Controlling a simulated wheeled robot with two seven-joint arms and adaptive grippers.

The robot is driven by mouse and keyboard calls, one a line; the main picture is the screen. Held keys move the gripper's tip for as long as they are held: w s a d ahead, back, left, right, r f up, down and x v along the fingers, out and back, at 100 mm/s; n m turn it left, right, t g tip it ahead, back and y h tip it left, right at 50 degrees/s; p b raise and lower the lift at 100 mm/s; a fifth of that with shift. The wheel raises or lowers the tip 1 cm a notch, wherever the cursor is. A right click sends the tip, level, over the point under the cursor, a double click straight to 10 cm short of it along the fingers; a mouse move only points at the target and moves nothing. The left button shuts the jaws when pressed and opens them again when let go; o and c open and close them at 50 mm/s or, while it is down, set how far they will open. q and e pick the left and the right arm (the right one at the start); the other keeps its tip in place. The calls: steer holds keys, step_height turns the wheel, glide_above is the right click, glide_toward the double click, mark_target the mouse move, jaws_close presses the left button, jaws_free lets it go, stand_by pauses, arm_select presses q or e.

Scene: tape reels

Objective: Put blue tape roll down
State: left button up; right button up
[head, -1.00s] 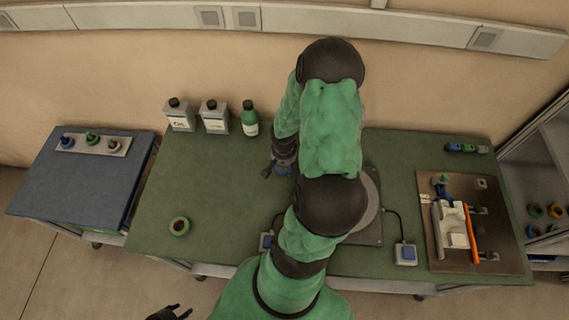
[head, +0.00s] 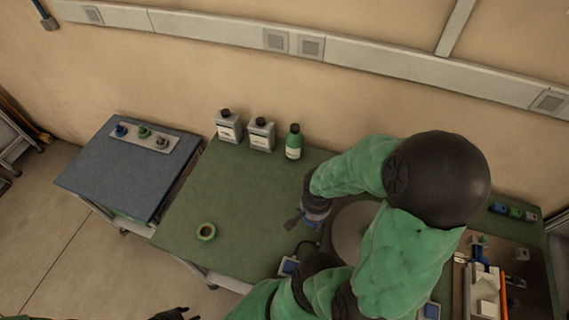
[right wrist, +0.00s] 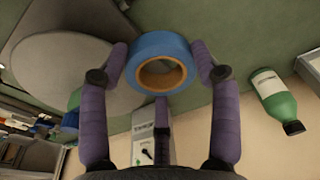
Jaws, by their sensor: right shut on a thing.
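The blue tape roll (right wrist: 150,45) is a blue ring with a tan core, seen in the right wrist view between my fingers. My right gripper (right wrist: 160,70) is shut on it, with purple fingers at its left and right and a third finger below. In the head view my right gripper (head: 298,222) is over the green table (head: 235,185), left of a grey round plate (head: 352,228); the roll is hard to make out there. My left gripper (head: 175,314) shows only partly at the bottom edge, with dark fingers, apart from the table.
Two white containers (head: 229,127) and a green bottle (head: 294,142) stand along the back. A blue side table (head: 115,175) is at left. The table's left middle is clear.

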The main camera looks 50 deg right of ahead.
steer(key=w+a+f+n+b, duration=0.2)
steer(key=w+a+n, duration=0.1)
steer(key=w, duration=0.4)
steer(key=w+a+f+n+b, duration=0.2)
steer(key=w+a+n, duration=0.1)
steer(key=w, duration=0.5)
steer(key=w+a+f+n+y+b, duration=0.1)
steer(key=w+a+f+n+b, duration=0.1)
steer(key=w, duration=0.5)
steer(key=shift+w+a+f+n+t+b, duration=0.15)
steer(key=shift+w+a+n+b, duration=0.05)
steer(key=shift+a+n, duration=0.3)
steer(key=shift+w+a+f+n+t+b, duration=0.1)
steer(key=shift+w+a+n+t+b, duration=0.1)
steer(key=shift+a+n, duration=0.25)
steer(key=w+a+n, duration=0.1)
steer(key=a, duration=0.1)
steer(key=w+a+f+n+b, duration=0.1)
steer(key=w+a, duration=0.1)
steer(key=a, duration=0.1)
steer(key=w+a+n+b, duration=0.1)
steer(key=w+a, duration=0.1)
steer(key=shift+w+a+f+n, duration=0.25)
steer(key=shift+a+f, duration=0.1)
steer(key=shift+a, duration=0.05)
steer(key=shift+w+a, duration=0.2)
steer(key=shift+a, duration=0.15)
